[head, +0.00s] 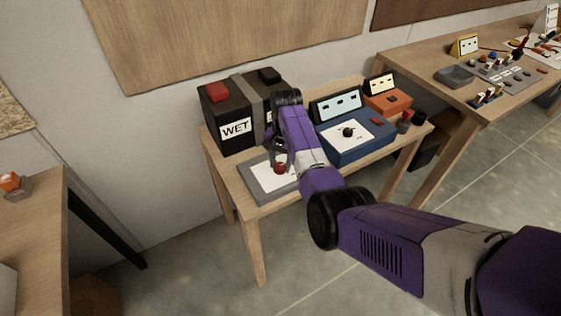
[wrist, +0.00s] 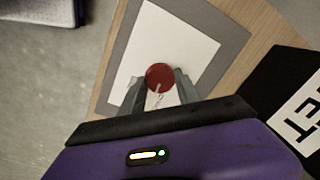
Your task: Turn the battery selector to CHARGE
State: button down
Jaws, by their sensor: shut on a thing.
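The battery selector is a red round knob (wrist: 160,77) with a pale pointer mark on a white panel (wrist: 185,35) with a grey border. In the wrist view my gripper (wrist: 160,85) is shut on the knob, one finger on each side. In the head view the red knob (head: 280,168) shows under my gripper (head: 279,160), on the flat panel (head: 262,180) at the front left of the small table. The lettering on the panel is too faint or covered to read, so I cannot tell which position the pointer marks.
A black battery marked WET (head: 235,129) stands behind the panel. A blue box (head: 365,142) with a black knob and an orange box (head: 388,103) stand to the right. Another bench (head: 440,62) at the right holds several small parts. A table (head: 30,235) stands at the left.

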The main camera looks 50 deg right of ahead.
aim_at(282, 165)
jog(key=shift+r+n, duration=0.1)
jog(key=shift+n, duration=1.2)
jog(key=shift+w, duration=0.1)
jog(key=c, duration=0.9)
grip_release()
jog(key=shift+s+d+r, duration=0.1)
jog(key=shift+s+r, duration=0.05)
jog(key=shift+r, duration=1.8)
jog(key=shift+s+d+r, duration=0.1)
jog(key=shift+r, duration=1.8)
